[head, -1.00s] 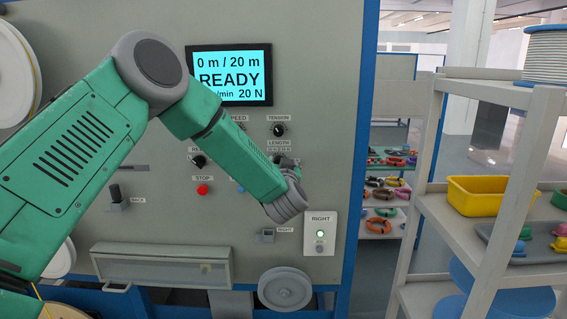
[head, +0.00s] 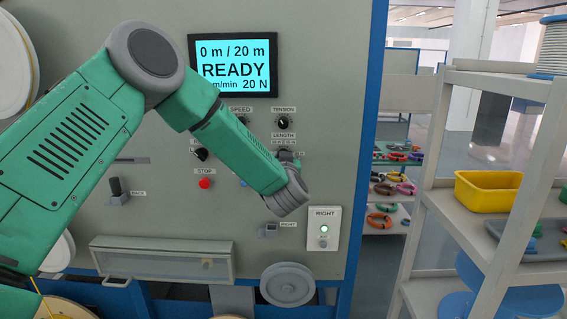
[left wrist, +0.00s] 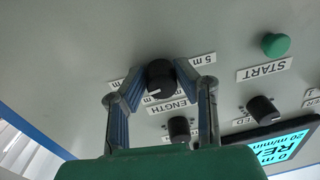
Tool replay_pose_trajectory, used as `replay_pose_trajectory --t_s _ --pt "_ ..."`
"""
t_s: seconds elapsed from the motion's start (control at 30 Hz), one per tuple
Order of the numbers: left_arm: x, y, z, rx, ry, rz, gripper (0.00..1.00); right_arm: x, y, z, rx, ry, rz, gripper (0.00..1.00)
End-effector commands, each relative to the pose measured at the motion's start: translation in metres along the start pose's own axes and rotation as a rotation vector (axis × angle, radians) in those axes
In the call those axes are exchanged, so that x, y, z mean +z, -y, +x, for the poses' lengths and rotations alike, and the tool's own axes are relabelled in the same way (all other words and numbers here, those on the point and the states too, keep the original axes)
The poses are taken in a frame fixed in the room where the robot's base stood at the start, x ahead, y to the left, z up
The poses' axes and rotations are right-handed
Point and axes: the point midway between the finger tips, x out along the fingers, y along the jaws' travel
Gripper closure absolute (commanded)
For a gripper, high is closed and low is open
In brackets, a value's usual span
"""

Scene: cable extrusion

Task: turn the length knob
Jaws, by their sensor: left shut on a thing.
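The length knob (left wrist: 160,76) is black and round with a white pointer mark, on the grey machine panel. In the left wrist view my left gripper (left wrist: 160,72) has one finger on each side of it and is shut on it. The pointer faces left in that view. A "5 m" label (left wrist: 195,60) shows beside it; other scale labels are partly covered by the fingers. In the head view my left wrist (head: 288,192) hangs just below the LENGTH label (head: 284,135), and the fingers mostly hide the knob. The display (head: 233,65) reads 0 m / 20 m, READY, 20 N.
The tension knob (head: 283,122) sits above the length knob. A green START button (left wrist: 276,44) and a red STOP button (head: 205,184) are nearby. A RIGHT switch box (head: 323,230) is at lower right. A shelf with a yellow bin (head: 487,191) stands to the right.

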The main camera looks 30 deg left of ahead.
Motion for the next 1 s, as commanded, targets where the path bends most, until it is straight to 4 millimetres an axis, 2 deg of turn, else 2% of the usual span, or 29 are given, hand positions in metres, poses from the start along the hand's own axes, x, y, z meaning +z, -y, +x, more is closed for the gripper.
replay_pose_trajectory --t_s 1.0 --pt "0.001 0.006 0.001 0.007 0.045 -0.949 1.00 0.005 0.001 0.085 0.000 0.000 0.000 0.60"
